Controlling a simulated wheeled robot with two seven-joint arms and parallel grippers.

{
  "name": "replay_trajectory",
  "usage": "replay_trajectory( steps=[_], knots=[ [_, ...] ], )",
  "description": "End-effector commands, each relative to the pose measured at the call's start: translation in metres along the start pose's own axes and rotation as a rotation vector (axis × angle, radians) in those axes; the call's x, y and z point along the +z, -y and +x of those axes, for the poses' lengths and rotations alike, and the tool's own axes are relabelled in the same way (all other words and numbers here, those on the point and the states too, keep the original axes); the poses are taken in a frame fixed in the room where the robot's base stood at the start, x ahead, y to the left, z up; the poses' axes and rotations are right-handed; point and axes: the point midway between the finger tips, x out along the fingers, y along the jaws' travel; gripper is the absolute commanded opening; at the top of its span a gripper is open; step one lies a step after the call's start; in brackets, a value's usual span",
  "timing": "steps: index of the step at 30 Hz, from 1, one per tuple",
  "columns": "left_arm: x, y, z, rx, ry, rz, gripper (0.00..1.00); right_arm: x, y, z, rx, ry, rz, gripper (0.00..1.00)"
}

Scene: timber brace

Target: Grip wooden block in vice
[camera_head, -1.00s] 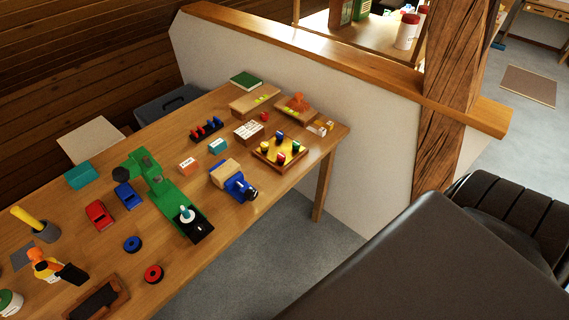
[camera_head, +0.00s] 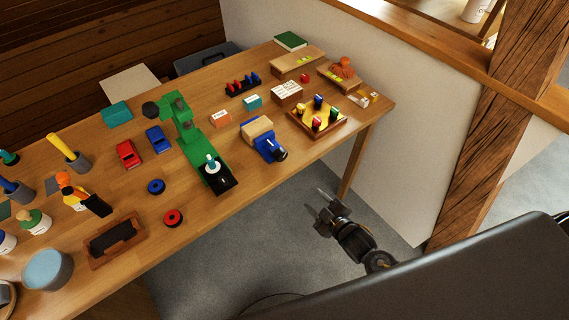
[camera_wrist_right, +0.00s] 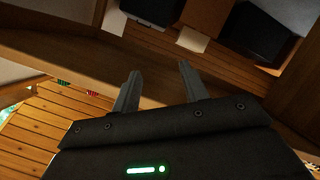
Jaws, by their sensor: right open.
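A blue vice (camera_head: 270,148) stands near the front edge of the wooden table, with a black handle end facing the front. A light wooden block (camera_head: 257,128) sits at the vice's back end; I cannot tell whether the jaws touch it. My right gripper (camera_head: 326,203) is off the table's front edge, over the floor, to the lower right of the vice, open and empty. In the right wrist view its two fingers (camera_wrist_right: 158,90) are apart with nothing between them. My left gripper is not in view.
A green machine (camera_head: 195,145) stands left of the vice. A yellow tray with coloured pegs (camera_head: 317,120) is on its right. The floor (camera_head: 240,250) before the table is clear.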

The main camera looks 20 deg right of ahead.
Motion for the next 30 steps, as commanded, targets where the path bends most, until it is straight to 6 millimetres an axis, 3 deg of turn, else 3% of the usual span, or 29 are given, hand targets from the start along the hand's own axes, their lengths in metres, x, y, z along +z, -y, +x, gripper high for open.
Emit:
replay_trajectory(
  steps=[1,3,6,9,17,30],
  knots=[
    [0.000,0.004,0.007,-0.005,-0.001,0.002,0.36,-0.030,-0.010,-0.003,0.022,-0.082,-0.024,0.44],
    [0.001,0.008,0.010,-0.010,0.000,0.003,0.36,-0.066,-0.023,-0.010,0.049,-0.166,-0.047,0.44],
    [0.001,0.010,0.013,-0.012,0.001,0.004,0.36,-0.101,-0.035,-0.021,0.077,-0.248,-0.066,0.44],
    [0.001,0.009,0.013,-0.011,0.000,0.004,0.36,-0.118,-0.042,-0.027,0.091,-0.289,-0.074,0.44],
    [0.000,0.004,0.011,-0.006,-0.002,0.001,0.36,-0.126,-0.045,-0.022,0.097,-0.299,-0.075,0.44],
    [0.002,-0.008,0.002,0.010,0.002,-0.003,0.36,-0.148,-0.051,0.050,0.097,-0.298,-0.075,0.44]
  ],
)
